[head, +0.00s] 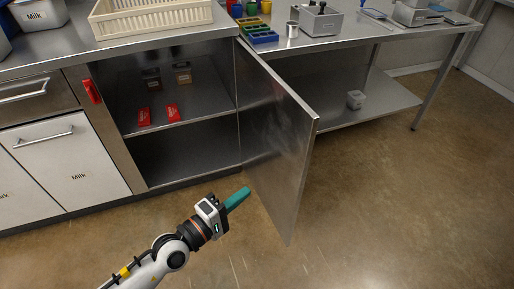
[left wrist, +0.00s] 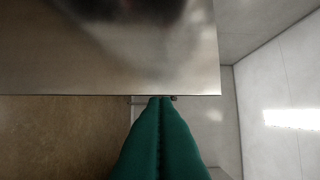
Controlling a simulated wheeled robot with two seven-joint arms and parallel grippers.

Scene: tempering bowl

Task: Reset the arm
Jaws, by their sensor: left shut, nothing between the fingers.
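My left gripper (head: 237,199) is in front of the open cabinet, close to the lower part of the open metal door (head: 275,135). Its teal fingers are shut together with nothing between them. The left wrist view shows the closed fingers (left wrist: 161,130) pointing toward the edge of a metal panel (left wrist: 140,70). I cannot tell whether the fingertips touch the door. My left arm comes in from the bottom left. My right gripper is not in view.
The open cabinet holds red packets (head: 144,116) and dark and brown boxes (head: 183,73) on its shelf (head: 205,108). A cream crate (head: 150,20) stands on the counter above. A steel table (head: 345,42) with colored bins (head: 262,37) is behind the door. The floor (head: 400,220) at right is clear.

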